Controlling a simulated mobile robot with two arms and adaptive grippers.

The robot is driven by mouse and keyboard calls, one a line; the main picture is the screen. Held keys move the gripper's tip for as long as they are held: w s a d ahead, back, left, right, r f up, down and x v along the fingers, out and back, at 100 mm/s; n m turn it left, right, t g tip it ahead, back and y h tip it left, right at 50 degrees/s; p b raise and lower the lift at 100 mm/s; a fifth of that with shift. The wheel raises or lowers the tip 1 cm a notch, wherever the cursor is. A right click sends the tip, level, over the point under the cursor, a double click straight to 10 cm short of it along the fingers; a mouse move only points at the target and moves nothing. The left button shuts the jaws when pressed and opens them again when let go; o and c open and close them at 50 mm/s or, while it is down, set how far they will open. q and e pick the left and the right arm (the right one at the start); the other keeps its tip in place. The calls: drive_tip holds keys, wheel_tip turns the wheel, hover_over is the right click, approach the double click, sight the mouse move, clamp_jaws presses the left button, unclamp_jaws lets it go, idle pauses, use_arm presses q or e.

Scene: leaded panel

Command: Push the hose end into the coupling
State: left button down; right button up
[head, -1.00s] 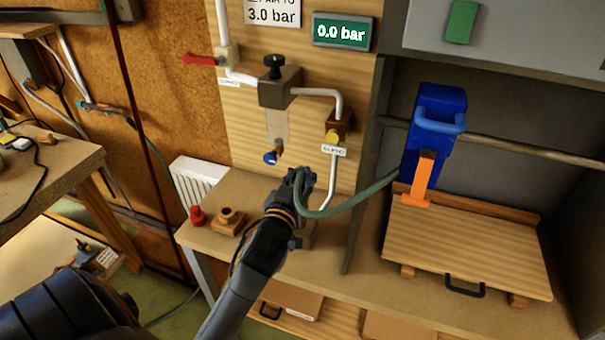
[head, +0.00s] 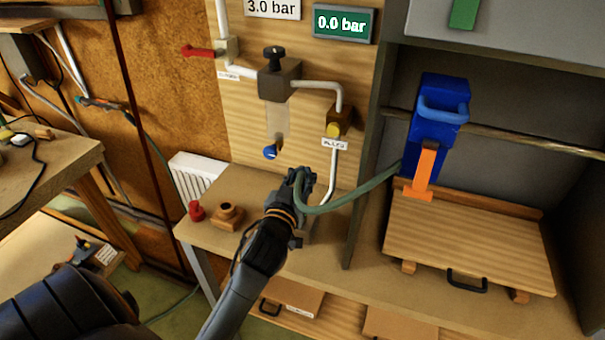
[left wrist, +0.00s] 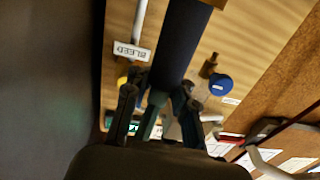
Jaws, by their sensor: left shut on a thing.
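My left gripper (head: 298,182) is shut on the end part of the green hose (head: 348,205), in front of the wooden panel and above the bench. The hose loops from the gripper to the right, up to the blue holder. The held tip is hidden in the head view. In the left wrist view, a dark tube passes between the fingers (left wrist: 157,103). A blue round part (head: 270,152) on the panel, up and left of the gripper, may be the coupling; it also shows in the left wrist view (left wrist: 220,85) beside a brass piece, apart from the fingers. My right gripper is not in view.
The display (head: 343,24) reads 0.0 bar. A yellow knob (head: 333,130) sits on a brass block above a label. The blue holder (head: 438,115) and a wooden board (head: 470,245) are right.

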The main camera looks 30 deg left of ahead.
use_arm(q)
drive_tip(key=shift+f+b, duration=0.8)
drive_tip(key=shift+f, duration=0.4)
drive_tip(key=c, duration=1)
unclamp_jaws()
drive_tip(key=shift+r, duration=0.1)
drive_tip(key=v, duration=1.2)
